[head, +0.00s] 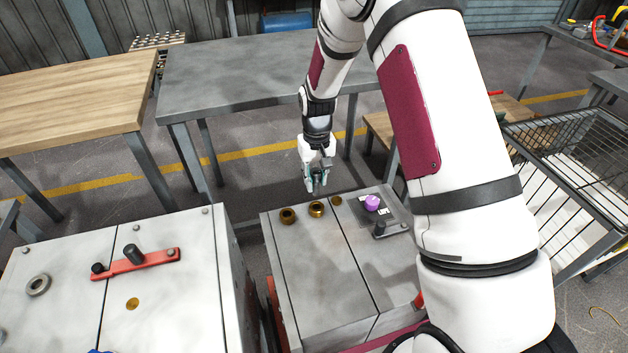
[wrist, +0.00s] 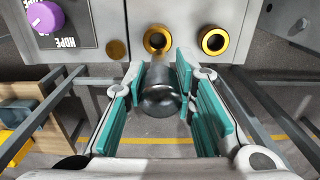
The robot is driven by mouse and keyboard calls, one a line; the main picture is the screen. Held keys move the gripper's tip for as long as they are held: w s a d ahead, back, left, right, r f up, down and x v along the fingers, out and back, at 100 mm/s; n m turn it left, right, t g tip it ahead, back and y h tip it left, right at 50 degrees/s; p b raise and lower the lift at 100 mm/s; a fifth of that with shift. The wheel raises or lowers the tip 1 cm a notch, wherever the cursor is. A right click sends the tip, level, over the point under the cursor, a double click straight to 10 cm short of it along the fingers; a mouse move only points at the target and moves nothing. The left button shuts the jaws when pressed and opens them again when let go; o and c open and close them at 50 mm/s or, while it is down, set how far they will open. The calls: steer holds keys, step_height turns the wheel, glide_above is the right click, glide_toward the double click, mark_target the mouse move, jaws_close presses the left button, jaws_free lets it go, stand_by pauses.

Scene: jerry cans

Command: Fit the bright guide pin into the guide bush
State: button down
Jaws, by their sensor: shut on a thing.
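My gripper (head: 316,186) hangs beyond the far edge of the grey cabinet (head: 345,275). In the wrist view its teal-padded fingers (wrist: 160,72) are shut on a shiny grey metal guide pin (wrist: 160,98), whose rounded end faces the camera. The pin's far end is hard to make out. Two brass bushes with dark bores sit on the cabinet top: one (head: 317,209) nearer the purple knob, also in the wrist view (wrist: 157,39), and one (head: 288,215) farther from it, also there (wrist: 215,40). The pin is apart from both. I cannot tell which is the guide bush.
A small brass disc (head: 336,200) and a purple knob (head: 372,202) on a dark plate sit beside the bushes. A second cabinet (head: 180,300) with a red bar (head: 140,263) stands at left. A grey table (head: 260,75) stands behind, a wire basket (head: 570,170) at right.

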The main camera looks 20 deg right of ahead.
mark_target(318, 172)
steer(key=shift+s+d, duration=0.1)
steer(key=shift+s, duration=0.1)
steer(key=shift+f+b, duration=1.05)
steer(key=shift+f, duration=1)
steer(key=shift+f+b, duration=1.05)
steer(key=shift+f, duration=0.7)
steer(key=c, duration=1.2)
jaws_free()
steer(key=shift+c, duration=0.2)
step_height(318, 172, up, 12)
steer(key=shift+d+r, duration=0.1)
steer(key=shift+r, duration=0.05)
